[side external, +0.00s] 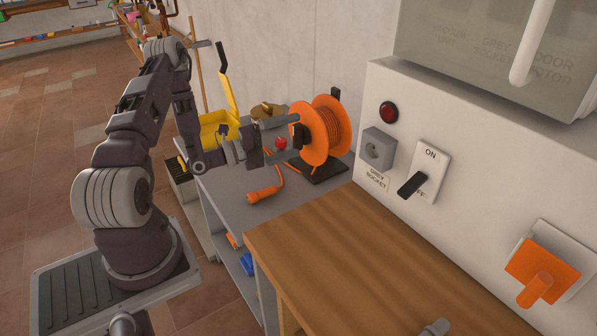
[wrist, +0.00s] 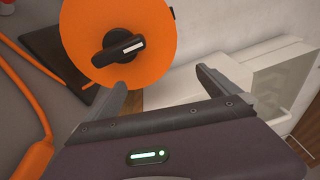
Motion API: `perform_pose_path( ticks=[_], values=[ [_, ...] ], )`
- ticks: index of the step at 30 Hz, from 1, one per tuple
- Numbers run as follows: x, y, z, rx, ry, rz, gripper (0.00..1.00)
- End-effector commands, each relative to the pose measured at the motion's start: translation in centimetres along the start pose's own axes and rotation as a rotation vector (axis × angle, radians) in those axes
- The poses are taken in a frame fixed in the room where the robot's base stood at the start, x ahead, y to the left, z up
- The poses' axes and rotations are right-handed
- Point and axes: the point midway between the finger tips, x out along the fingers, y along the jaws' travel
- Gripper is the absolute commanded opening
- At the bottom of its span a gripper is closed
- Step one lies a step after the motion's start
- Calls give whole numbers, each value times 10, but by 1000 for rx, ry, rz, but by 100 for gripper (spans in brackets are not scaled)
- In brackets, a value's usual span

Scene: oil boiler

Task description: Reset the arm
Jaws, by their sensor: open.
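My gripper (side external: 276,150) is above the grey table, just left of the orange cable reel (side external: 322,135) in the side external view. In the wrist view my gripper (wrist: 163,82) has its two fingers spread apart with nothing between them. The reel's orange disc (wrist: 97,35) with its black knob (wrist: 118,48) is close ahead, at the upper left. I cannot tell whether a finger touches the reel. My arm is bent and reaches out over the table from its base at the left.
An orange plug (side external: 263,193) on a cable lies on the grey table (side external: 225,185). A yellow container (side external: 215,126) stands behind my gripper. A wooden worktop (side external: 340,255) is in front. The white panel at right carries a grey socket (side external: 378,147), a black-handled switch (side external: 412,186) and an orange handle (side external: 533,270).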

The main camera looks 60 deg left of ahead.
Motion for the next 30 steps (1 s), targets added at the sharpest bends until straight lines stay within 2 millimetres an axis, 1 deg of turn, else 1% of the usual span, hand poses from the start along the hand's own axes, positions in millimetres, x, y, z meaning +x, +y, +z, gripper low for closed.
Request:
perform_pose_path(
  ticks=[1, 2, 3, 5, 6, 7, 8, 9, 10, 11, 12, 14, 15, 17, 18, 21, 24, 27, 30],
  values=[
    [17, -34, -22, 112, 124, -46, 100],
    [26, -57, -40, 194, 215, -81, 100],
    [35, -86, -69, 310, 341, -131, 100],
    [39, -125, -115, 496, 531, -214, 100],
    [35, -148, -148, 628, 659, -276, 100],
    [29, -164, -173, 734, 758, -328, 100],
    [20, -178, -198, 847, 859, -385, 100],
    [2, -194, -230, 1009, 996, -469, 100],
    [-14, -204, -253, 1141, 1103, -542, 100],
    [-33, -211, -274, 1276, 1206, -618, 100],
    [-59, -217, -295, 1459, 1335, -724, 100],
    [-98, -219, -314, 1739, 1514, -891, 100],
    [-122, -218, -319, 1929, 1619, -1008, 100],
    [-152, -216, -316, 2221, 1755, -1185, 100],
    [-167, -215, -309, -2192, -1663, 1181, 100],
    [-189, -219, -285, -1905, -1310, 1027, 100],
    [-197, -226, -265, -1712, -1093, 908, 100],
    [-200, -232, -255, -1618, -997, 846, 100],
    [-200, -233, -252, -1594, -977, 833, 100]
  ],
)
